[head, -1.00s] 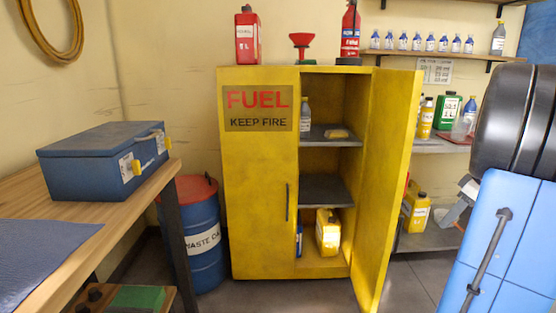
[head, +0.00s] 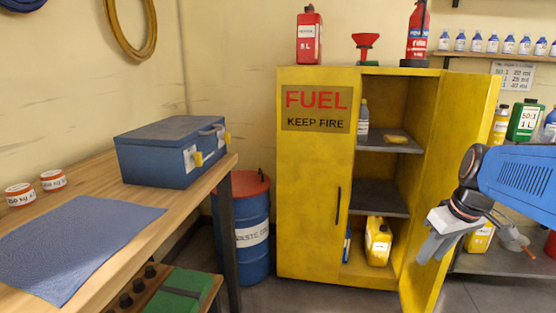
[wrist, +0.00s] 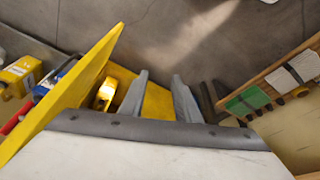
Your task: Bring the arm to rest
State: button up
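My gripper (head: 430,248) hangs at the end of my blue arm, which reaches in from the right in the head view. It points down and left and overlaps the open door of the yellow fuel cabinet (head: 315,200) in the picture. I cannot tell the gap between them. In the wrist view the two grey fingers of my gripper (wrist: 160,75) stand apart with nothing between them. The cabinet's yellow door (wrist: 75,80) slants along the left of that view.
A yellow canister (head: 378,241) stands inside the cabinet. A blue waste drum (head: 252,262) stands left of it. The wooden workbench (head: 185,205) at the left carries a blue toolbox (head: 165,155). Shelves with bottles line the right. Grey floor (wrist: 190,40) shows clear in the wrist view.

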jog(key=s+a+f+m+t, duration=0.1)
jog(key=s+a+f, duration=0.4)
jog(key=s+a, duration=0.6)
jog(key=shift+a+m, duration=0.4)
jog(key=shift+a, duration=0.55)
jog(key=shift+w+d, duration=0.1)
jog(key=shift+d, duration=0.05)
